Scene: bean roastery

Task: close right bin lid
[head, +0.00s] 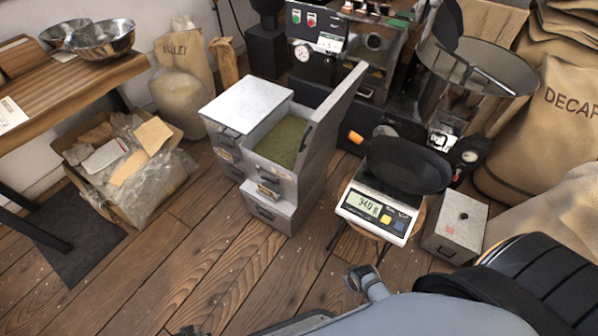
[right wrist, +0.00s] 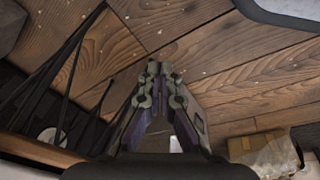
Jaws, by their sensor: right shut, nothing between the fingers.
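The bin cabinet (head: 268,208) is a pale grey metal unit standing on the floor in the head view. Its left lid (head: 247,103) lies flat and closed. The right bin (head: 281,141) is open and shows green beans inside. The right bin lid (head: 336,108) stands up steeply along the bin's right side. My right gripper (right wrist: 160,75) is shut and empty in the right wrist view, over bare floorboards. Neither gripper can be made out clearly in the head view. My left gripper is not in view.
A scale (head: 378,212) with a black pan (head: 408,165) stands close right of the lid. A small grey box (head: 456,228) sits beside it. The roaster is behind. A cardboard box (head: 112,195) with plastic is at left. Floor in front of the cabinet is clear.

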